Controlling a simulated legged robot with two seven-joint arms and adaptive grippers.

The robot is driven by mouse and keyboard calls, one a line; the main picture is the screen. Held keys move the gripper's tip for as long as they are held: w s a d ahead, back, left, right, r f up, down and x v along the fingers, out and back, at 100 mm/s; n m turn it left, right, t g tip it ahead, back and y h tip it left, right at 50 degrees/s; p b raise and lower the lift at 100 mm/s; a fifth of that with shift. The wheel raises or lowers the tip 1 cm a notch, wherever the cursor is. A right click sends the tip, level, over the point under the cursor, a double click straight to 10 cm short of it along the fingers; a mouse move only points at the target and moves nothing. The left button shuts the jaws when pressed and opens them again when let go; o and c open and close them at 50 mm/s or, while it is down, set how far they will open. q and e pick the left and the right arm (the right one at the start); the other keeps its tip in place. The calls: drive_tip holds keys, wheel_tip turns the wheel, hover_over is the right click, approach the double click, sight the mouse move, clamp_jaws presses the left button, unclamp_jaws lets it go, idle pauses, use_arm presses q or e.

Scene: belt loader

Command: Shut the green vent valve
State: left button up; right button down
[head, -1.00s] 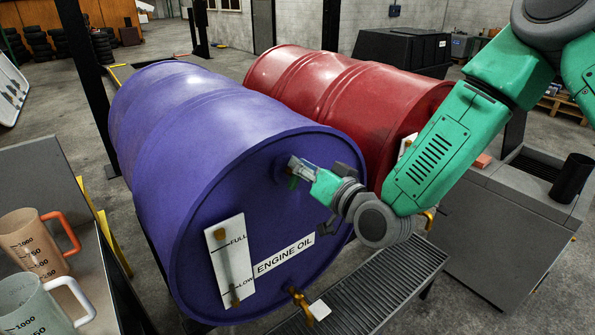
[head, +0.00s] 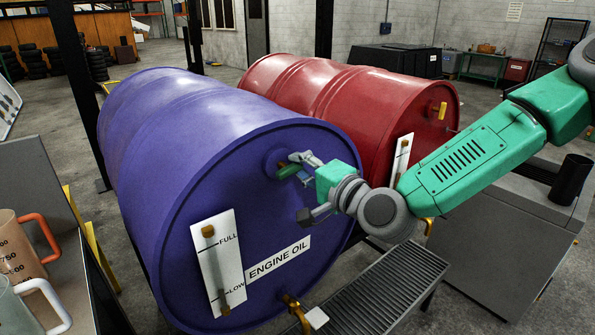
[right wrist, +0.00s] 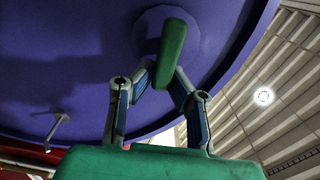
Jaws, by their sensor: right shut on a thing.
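The green vent valve (head: 289,171) is a small green handle on the upper right of the blue drum's (head: 160,190) round end face. In the head view the handle looks tilted, nearly level. In the right wrist view the valve handle (right wrist: 173,48) stands lengthwise between my fingers, in front of a round boss. My right gripper (head: 301,171) is shut on the handle, with a finger on each side in the right wrist view (right wrist: 163,84). The fingers partly hide the handle in the head view. My left gripper is out of view.
A red drum (head: 340,105) with a yellow valve (head: 440,110) lies beside the blue one. A yellow tap (head: 295,308) sits low on the blue drum, by a grated tray (head: 385,290). Measuring jugs (head: 18,245) stand at the left. A grey cabinet (head: 490,240) is at right.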

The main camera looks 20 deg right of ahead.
drive_tip(key=shift+d+f+m+b, duration=0.1)
drive_tip(key=shift+f+m+b, duration=0.35)
drive_tip(key=shift+m, duration=0.35)
drive_tip(key=c, duration=1.5)
unclamp_jaws()
drive_tip(key=shift+c, duration=0.2)
drive_tip(key=shift+d, duration=0.1)
drive_tip(key=shift+r, duration=0.1)
drive_tip(key=shift+s+d, duration=0.1)
drive_tip(key=shift+s, duration=0.1)
drive_tip(key=v, duration=0.7)
